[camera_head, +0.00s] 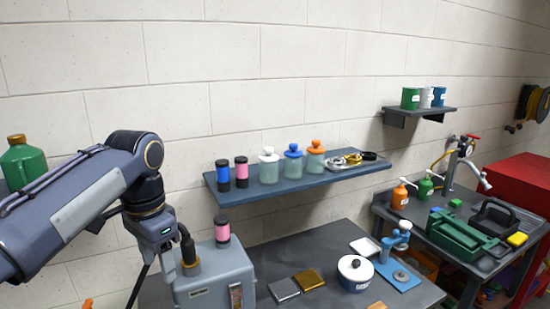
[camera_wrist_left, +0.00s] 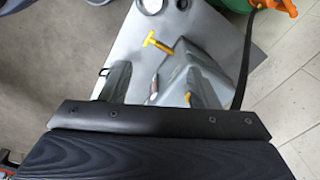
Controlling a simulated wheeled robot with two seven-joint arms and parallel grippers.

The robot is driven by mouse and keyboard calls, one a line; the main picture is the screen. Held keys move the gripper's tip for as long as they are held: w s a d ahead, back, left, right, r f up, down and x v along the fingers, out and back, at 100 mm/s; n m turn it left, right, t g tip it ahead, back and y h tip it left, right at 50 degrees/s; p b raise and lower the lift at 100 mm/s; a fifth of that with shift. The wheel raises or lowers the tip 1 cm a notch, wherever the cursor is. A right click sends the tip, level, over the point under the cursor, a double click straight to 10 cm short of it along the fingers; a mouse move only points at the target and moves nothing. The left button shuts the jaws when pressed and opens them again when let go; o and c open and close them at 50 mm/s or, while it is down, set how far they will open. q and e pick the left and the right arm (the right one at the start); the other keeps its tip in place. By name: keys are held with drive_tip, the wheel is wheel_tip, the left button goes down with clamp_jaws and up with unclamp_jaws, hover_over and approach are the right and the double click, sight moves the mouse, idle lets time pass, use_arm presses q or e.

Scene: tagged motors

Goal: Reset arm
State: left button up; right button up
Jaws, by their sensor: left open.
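My left arm reaches in from the left in the head view, with its wrist (camera_head: 152,226) pointing down beside a grey machine (camera_head: 205,277); the fingertips cannot be made out there. In the left wrist view my left gripper (camera_wrist_left: 156,74) is open, its two grey fingers apart, with nothing visibly held between them. A pink-and-black cylinder (camera_head: 222,231) stands upright on the machine. A blue-and-black cylinder (camera_head: 223,175) and another pink one (camera_head: 241,172) stand on the wall shelf. My right gripper is in neither view.
The blue-grey wall shelf (camera_head: 330,180) also holds several lidded jars. The workbench (camera_head: 320,242) bears a white pot (camera_head: 355,272) and metal plates. A second bench with green tools stands right. A yellow T-shaped handle (camera_wrist_left: 157,43) shows below the gripper.

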use_arm(q)
drive_tip(key=s+f+n+t+h+b, duration=0.3)
drive_tip(key=s+f+n, duration=0.6)
drive_tip(key=s+f, duration=1)
drive_tip(key=s+t, duration=0.1)
drive_tip(key=t, duration=0.1)
drive_tip(key=shift+s+d+t+h, duration=0.3)
drive_tip(key=shift+s+d+h, duration=0.05)
drive_tip(key=shift+d+h, duration=0.05)
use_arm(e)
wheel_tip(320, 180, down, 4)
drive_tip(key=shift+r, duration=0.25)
